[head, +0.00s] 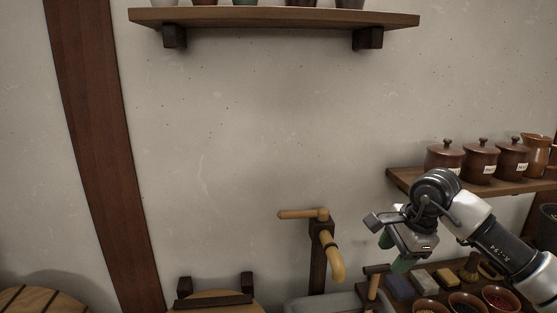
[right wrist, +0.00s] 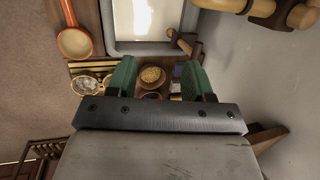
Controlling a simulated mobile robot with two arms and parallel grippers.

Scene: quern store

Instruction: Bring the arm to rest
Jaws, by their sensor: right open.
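My right gripper (head: 390,255) hangs at the end of my right arm, which comes in from the right of the head view. Its green fingers point down, above the back of the counter and near the wooden tap. In the right wrist view the two green fingers of the gripper (right wrist: 158,78) stand apart with nothing held between them. Small bowls (right wrist: 152,76) show below, in the gap between the fingers. My left gripper is in neither view.
A wooden tap (head: 328,250) stands left of my right gripper. Bowls (head: 467,302) and coloured blocks (head: 423,282) lie below it. A shelf (head: 412,178) with lidded jars (head: 445,157) is behind. A basin (right wrist: 195,18) and ladle (right wrist: 75,43) show in the wrist view.

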